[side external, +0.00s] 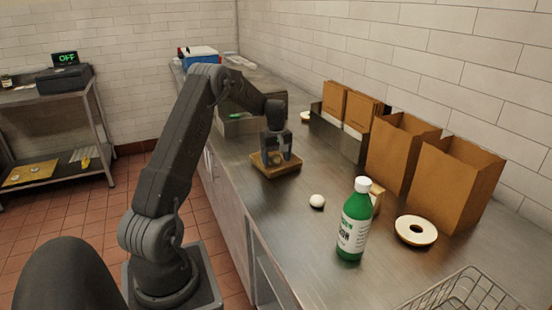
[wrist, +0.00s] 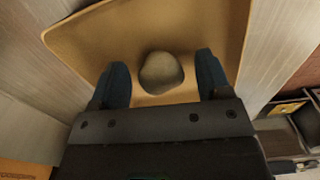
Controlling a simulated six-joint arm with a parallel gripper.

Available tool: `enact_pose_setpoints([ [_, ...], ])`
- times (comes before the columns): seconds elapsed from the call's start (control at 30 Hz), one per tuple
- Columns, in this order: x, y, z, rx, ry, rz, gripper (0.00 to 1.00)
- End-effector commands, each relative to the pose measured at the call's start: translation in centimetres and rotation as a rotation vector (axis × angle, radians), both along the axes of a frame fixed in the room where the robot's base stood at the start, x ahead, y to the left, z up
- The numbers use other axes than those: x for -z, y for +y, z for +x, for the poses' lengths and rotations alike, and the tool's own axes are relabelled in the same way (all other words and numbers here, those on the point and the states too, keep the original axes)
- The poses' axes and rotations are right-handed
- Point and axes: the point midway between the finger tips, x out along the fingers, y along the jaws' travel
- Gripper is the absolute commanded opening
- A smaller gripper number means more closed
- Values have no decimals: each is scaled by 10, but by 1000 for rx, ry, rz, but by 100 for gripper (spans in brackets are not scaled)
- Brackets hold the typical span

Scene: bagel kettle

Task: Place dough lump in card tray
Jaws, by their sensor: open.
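The card tray (side external: 283,173) is a shallow brown square on the steel counter; its tan floor also shows in the wrist view (wrist: 95,40). A rounded greyish-beige dough lump (wrist: 160,73) lies in the tray, away from its walls. My gripper (side external: 279,156) points down over the tray. In the wrist view its two dark fingers (wrist: 162,66) are open, one on each side of the lump, with a small gap visible at each side. In the side view the fingers largely hide the lump. A second pale round lump (side external: 317,201) sits on the bare counter in front of the tray.
A green bottle with a white cap (side external: 353,222) stands right of the loose pale lump. A white ring-shaped item (side external: 416,230), brown paper bags (side external: 452,185) and a wire basket (side external: 465,295) are farther right.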

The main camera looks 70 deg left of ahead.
Motion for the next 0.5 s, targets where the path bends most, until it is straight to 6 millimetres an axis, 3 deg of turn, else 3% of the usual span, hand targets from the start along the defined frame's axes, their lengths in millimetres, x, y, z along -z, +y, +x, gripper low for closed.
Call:
enact_pose_setpoints([
  [0.17,-21,1,1,0,-3,3,71],
  [0.5,-91,1,1,0,-4,4,71],
])
